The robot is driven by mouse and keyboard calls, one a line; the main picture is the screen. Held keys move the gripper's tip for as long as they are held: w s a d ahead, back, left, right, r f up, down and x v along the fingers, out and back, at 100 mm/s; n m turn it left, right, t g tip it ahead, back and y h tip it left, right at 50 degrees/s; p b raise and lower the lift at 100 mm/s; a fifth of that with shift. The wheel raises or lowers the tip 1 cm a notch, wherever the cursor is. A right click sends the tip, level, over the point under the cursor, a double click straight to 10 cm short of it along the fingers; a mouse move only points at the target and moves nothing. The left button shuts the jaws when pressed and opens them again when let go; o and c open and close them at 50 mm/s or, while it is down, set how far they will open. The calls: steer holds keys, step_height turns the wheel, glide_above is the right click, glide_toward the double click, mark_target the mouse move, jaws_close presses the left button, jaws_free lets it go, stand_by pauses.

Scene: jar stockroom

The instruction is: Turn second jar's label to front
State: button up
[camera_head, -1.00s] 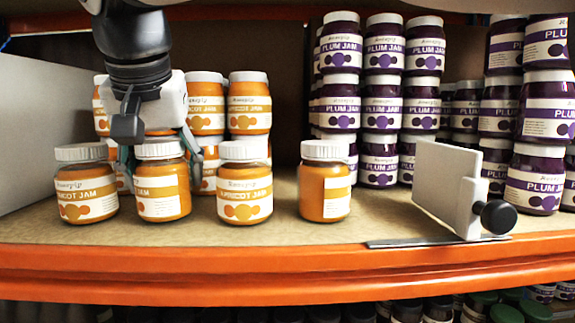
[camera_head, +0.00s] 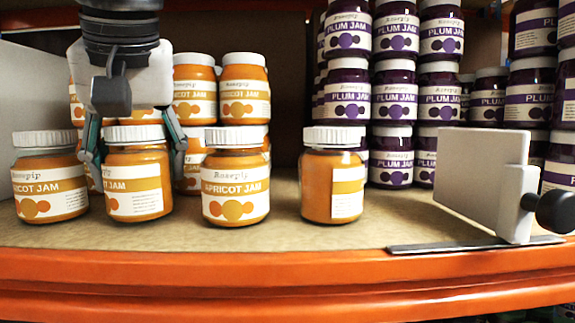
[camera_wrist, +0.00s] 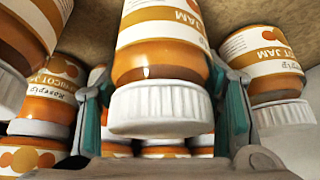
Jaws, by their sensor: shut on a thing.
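The second jar (camera_head: 137,170) from the left in the front row is an orange apricot jam jar with a white lid. It stands upright on the shelf. Its label is turned toward the left, with "JAM" near the jar's left side and small print at its right. My gripper (camera_head: 135,158) reaches down from above and is shut on this jar, one teal finger on each side. In the wrist view, the second jar (camera_wrist: 158,65) appears lid down between the fingers of my gripper (camera_wrist: 160,115).
The first jar (camera_head: 48,180) is close at left, the third jar (camera_head: 235,185) close at right. A fourth jar (camera_head: 333,180) stands further right, its label turned right. More apricot jars (camera_head: 245,90) stack behind. A white plate (camera_head: 485,180) with black knob stands before plum jars (camera_head: 440,100).

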steer(key=n+y+b, duration=0.1)
steer(key=n, duration=0.1)
steer(key=n+g+b, duration=0.1)
steer(key=n, duration=0.1)
steer(key=shift+s+a+y+b, duration=0.1)
steer(key=shift+a+y+b, duration=0.1)
steer(key=shift+y+b, duration=0.15)
steer(key=shift+s+a+n+g+y+b, duration=0.1)
steer(key=shift+s+n+g+y+b, duration=0.2)
steer(key=shift+n, duration=0.5)
steer(key=shift+w+a+n+g+y+b, duration=0.1)
steer(key=shift+n+g+b, duration=0.15)
steer(key=shift+n+g, duration=0.4)
steer(key=shift+s+n+g+y+b, duration=0.2)
steer(key=shift+n+g+b, duration=0.1)
steer(key=shift+n, duration=0.65)
steer(key=shift+f, duration=0.25)
steer(key=o, duration=1.9)
steer(key=shift+c, duration=0.2)
